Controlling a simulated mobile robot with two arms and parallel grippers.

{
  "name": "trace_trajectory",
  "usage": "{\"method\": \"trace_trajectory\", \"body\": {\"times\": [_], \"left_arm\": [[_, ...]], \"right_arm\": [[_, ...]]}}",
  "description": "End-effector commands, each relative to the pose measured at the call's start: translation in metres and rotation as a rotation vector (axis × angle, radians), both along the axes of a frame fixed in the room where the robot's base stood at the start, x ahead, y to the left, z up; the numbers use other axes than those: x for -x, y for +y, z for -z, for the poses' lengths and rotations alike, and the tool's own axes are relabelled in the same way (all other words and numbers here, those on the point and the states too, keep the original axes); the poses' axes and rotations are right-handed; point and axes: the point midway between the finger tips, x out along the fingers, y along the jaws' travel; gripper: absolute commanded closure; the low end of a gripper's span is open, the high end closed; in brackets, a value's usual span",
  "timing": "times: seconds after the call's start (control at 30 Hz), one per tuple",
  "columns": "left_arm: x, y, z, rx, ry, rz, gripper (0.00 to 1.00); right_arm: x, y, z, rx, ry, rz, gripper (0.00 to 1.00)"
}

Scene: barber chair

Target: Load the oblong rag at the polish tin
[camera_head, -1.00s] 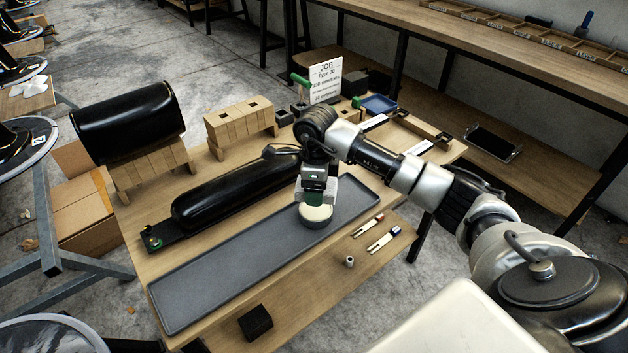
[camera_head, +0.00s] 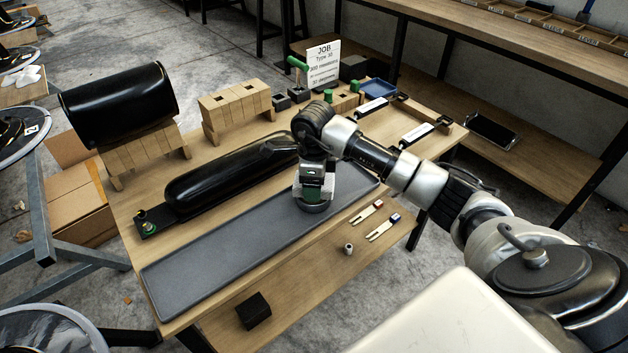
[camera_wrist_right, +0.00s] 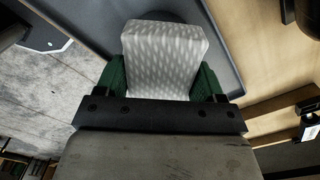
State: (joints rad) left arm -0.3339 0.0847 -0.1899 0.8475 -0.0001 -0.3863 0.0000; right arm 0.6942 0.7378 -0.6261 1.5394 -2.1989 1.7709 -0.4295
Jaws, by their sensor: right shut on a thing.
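My right gripper (camera_head: 314,192) points down over the polish tin (camera_head: 315,208) on the grey tray. It is shut on the oblong rag (camera_wrist_right: 165,60), a pale, patterned block between two green fingers in the right wrist view. The rag's far end is over or at the tin; I cannot tell if they touch. In the head view only the tin's dark round side shows, its top hidden by the gripper. In the wrist view a dark round edge of the tin (camera_wrist_right: 168,16) shows past the rag. My left gripper is not in view.
The long grey tray (camera_head: 215,262) lies along the bench front, mostly bare. A long black padded piece (camera_head: 225,180) lies behind it.

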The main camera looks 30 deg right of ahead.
Motion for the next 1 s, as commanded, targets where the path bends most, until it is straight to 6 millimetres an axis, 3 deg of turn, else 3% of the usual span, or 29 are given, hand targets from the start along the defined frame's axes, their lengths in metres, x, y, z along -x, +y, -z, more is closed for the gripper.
{"method": "trace_trajectory", "body": {"times": [1.0], "left_arm": [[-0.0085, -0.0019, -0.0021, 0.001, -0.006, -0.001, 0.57]], "right_arm": [[-0.0001, -0.0001, 0.0026, 0.0, 0.0, 0.0, 0.5]]}}
